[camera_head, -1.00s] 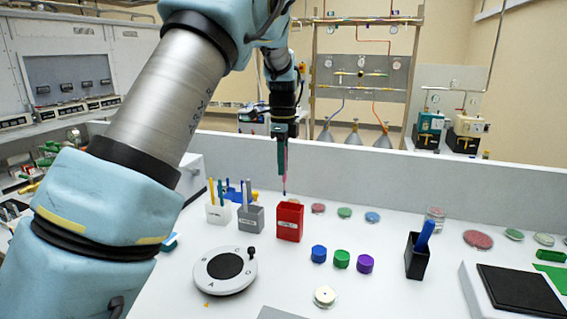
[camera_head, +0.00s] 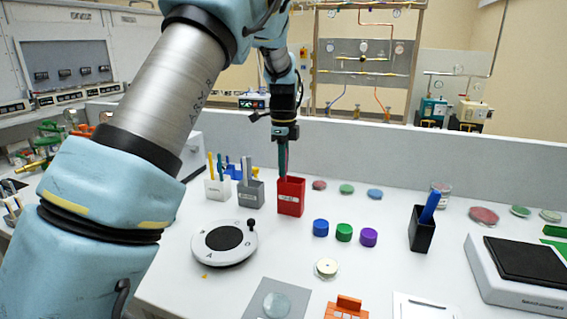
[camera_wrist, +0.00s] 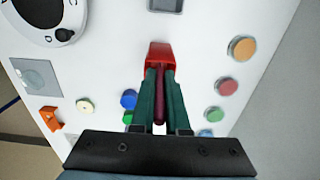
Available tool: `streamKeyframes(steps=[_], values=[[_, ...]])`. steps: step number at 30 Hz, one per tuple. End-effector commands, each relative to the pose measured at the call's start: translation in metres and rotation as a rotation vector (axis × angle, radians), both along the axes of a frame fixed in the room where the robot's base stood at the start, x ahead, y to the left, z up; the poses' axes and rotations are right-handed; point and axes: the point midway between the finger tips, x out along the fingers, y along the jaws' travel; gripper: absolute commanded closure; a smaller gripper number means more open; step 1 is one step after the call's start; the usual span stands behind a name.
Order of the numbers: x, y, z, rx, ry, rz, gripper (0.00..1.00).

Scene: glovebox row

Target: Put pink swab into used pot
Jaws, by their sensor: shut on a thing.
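My gripper (camera_head: 283,160) points down over the red pot (camera_head: 291,198), with its fingertips at the pot's mouth. In the wrist view my gripper (camera_wrist: 160,90) is shut on the pink swab (camera_wrist: 159,98), a dark pink stick between the green fingers. The swab's lower end is hidden by the red pot (camera_wrist: 159,52) and the fingers. The pot's label is too small to read for sure. The pot stands upright on the white bench.
A grey pot (camera_head: 250,195) and a white pot (camera_head: 217,188) with sticks stand left of the red pot. Blue (camera_head: 321,228), green (camera_head: 343,232) and purple (camera_head: 369,237) caps lie to its right front. A round dial device (camera_head: 224,244) stands in front. A black holder (camera_head: 421,230) stands right.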

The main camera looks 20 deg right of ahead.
Motion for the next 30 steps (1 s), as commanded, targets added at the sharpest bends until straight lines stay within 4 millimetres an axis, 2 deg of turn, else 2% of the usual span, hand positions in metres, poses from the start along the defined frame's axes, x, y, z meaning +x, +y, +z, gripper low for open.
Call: streamKeyframes(steps=[30], values=[[0.0, 0.0, -0.014, -0.001, -0.001, 0.0, 1.0]])
